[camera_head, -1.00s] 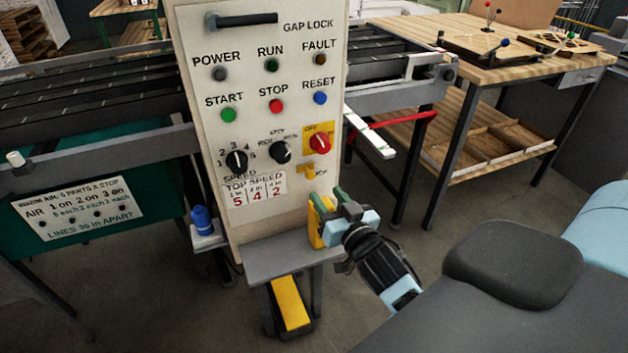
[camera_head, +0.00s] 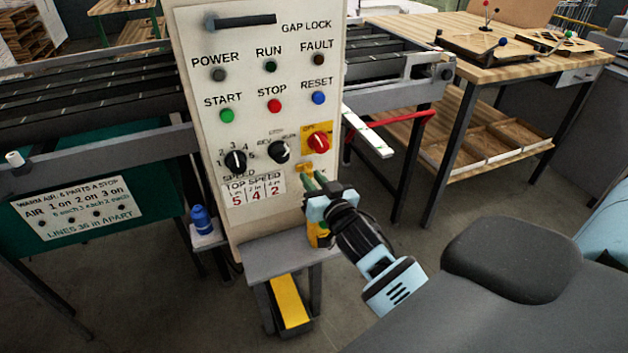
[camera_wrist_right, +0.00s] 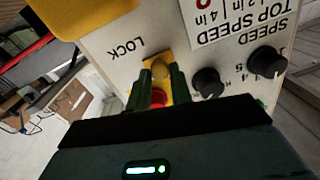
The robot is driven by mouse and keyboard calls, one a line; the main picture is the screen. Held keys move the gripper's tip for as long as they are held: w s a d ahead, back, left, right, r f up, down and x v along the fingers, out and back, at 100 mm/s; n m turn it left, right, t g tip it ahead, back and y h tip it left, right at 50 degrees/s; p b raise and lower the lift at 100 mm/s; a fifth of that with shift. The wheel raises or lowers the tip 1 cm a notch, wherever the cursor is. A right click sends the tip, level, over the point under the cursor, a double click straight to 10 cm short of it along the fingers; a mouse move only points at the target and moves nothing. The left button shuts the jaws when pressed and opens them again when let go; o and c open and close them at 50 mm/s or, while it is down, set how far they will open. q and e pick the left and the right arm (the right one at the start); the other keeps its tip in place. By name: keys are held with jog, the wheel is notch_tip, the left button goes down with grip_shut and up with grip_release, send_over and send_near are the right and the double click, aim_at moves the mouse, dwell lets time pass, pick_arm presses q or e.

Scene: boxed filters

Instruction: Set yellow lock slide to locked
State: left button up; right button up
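The yellow lock slide (camera_head: 304,168) is a small yellow tab low on the right side of the cream control panel (camera_head: 215,135), under the red rotary switch (camera_head: 318,141). In the right wrist view the slide (camera_wrist_right: 160,68) shows beside the word LOCK, with the red switch (camera_wrist_right: 158,97) partly between the fingers. My right gripper (camera_head: 312,182) is at the panel, just below the slide in the head view. Its two green fingers (camera_wrist_right: 160,76) are apart, one on each side of the slide. I cannot tell whether they touch it. My left gripper is not in view.
Black dials (camera_head: 235,160) and a speed label (camera_head: 254,190) are left of the slide. A grey shelf (camera_head: 275,260) and a yellow block (camera_head: 316,236) are below my right gripper. A blue bottle (camera_head: 201,219) stands at left. A wooden table (camera_head: 400,32) is behind right.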

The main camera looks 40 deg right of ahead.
grip_shut()
jog(key=shift+s+d+p, duration=0.2)
jog(key=shift+d, duration=0.6)
jog(key=shift+s+d+p, duration=0.15)
jog(key=shift+d+p, duration=0.05)
jog(key=shift+d, duration=0.9)
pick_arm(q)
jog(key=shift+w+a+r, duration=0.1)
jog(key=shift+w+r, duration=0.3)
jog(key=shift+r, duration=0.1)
pick_arm(e)
jog(key=shift+s, duration=0.1)
jog(key=o, duration=0.5)
grip_release()
jog(key=shift+d, duration=0.1)
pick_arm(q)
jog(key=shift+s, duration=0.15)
pick_arm(e)
jog(key=shift+o, duration=0.2)
